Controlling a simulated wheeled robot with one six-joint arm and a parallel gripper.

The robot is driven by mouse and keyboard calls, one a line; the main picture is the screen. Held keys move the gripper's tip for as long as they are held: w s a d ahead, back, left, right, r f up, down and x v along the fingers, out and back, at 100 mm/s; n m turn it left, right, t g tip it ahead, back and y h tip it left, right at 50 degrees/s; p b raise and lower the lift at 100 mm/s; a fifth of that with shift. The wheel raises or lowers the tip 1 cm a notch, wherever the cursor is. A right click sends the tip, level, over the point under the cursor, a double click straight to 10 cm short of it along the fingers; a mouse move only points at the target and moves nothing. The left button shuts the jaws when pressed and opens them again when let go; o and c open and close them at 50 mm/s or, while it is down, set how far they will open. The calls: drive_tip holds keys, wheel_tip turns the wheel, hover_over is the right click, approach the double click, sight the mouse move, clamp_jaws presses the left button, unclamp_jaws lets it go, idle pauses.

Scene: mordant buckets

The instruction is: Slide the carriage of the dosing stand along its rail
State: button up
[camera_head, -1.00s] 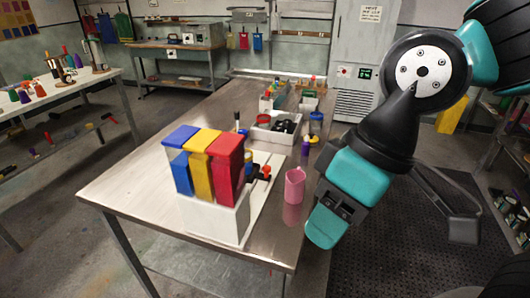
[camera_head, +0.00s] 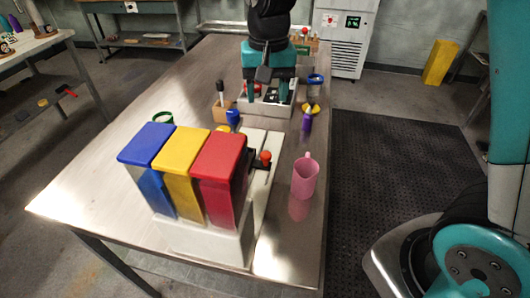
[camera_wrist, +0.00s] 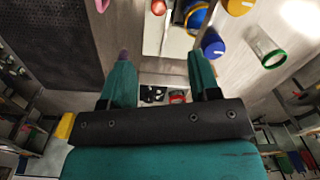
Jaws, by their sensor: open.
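The dosing stand (camera_head: 207,238) stands near the table's front, with blue, yellow and red lidded hoppers on its white base. Its carriage (camera_head: 258,163), a dark block with a red ball knob (camera_head: 265,155), sits right of the red hopper on a pale strip. The hoppers partly hide the carriage and rail. A red ball at the top edge of the wrist view (camera_wrist: 158,7) looks like this knob. My gripper (camera_head: 267,92) is over the table farther back, beyond the carriage and apart from it. In the wrist view its two teal fingers (camera_wrist: 162,72) are spread with nothing held between them.
A pink mug (camera_head: 305,177) stands right of the carriage near the table's right edge. A purple-topped bottle (camera_head: 307,122) and a blue-rimmed jar (camera_head: 315,86) stand behind it. A white tray (camera_head: 262,108) lies below my gripper. The table's left side is mostly clear.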

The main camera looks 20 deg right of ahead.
drive_tip(key=w+f, duration=0.1)
drive_tip(key=p, duration=0.3)
approach(266, 154)
drive_tip(key=shift+m, duration=0.4)
wheel_tip(266, 154, down, 9)
drive_tip(key=shift+w+f, duration=0.1)
clamp_jaws()
drive_tip(key=w+d, duration=0.2)
drive_tip(key=w, duration=0.1)
drive_tip(key=w+d+b, duration=0.1)
drive_tip(key=w+d, duration=0.1)
drive_tip(key=w, duration=0.1)
drive_tip(key=w+d+b, duration=0.1)
drive_tip(key=w, duration=0.2)
drive_tip(key=shift+d, duration=0.4)
drive_tip(key=shift+w, duration=0.1)
